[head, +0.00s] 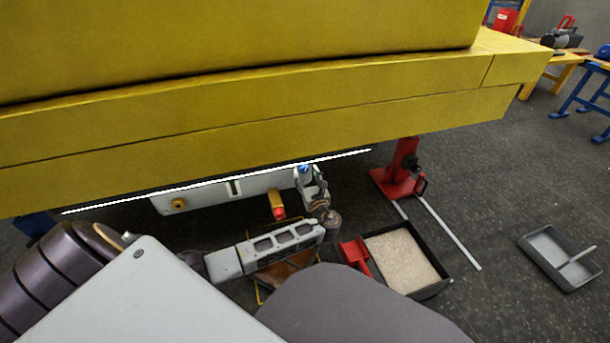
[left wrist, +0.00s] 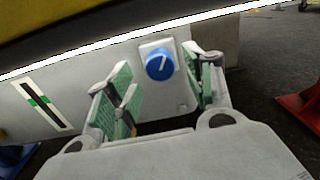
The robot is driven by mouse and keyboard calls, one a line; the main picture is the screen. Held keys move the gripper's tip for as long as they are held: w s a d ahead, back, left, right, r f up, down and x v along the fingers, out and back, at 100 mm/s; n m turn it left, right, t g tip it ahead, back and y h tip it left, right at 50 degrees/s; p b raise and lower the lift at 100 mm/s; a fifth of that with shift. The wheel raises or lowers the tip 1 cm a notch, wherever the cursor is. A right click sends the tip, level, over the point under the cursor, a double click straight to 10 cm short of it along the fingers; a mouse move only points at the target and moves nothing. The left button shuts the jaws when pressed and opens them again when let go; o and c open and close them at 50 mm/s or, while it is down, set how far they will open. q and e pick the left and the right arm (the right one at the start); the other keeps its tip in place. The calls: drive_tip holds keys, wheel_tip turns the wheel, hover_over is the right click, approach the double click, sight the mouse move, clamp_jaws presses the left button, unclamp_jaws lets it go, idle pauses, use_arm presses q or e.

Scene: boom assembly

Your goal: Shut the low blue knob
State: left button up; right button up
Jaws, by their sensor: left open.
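The blue knob (left wrist: 159,66) is a round dial with a white pointer line, on a pale plate on the grey tank wall under the yellow boom. In the head view the knob (head: 304,169) is small, low under the boom's edge. My left gripper (head: 308,180) is right at it, below the boom. In the left wrist view my left gripper (left wrist: 165,88) is open, with green pads on either side of the knob. The knob appears between and beyond the fingertips; I cannot tell whether they touch it. My right gripper is not in view.
The yellow boom (head: 300,100) hangs low over my left arm. A red-tipped yellow valve (head: 277,205) is left of the gripper. A red stand (head: 400,172), a tray of granules (head: 440,282) and a grey tray (head: 545,262) are to the right.

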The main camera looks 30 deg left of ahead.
use_arm(q)
drive_tip(key=shift+b+x, duration=0.35)
drive_tip(key=shift+x, duration=0.9)
drive_tip(key=c, duration=1)
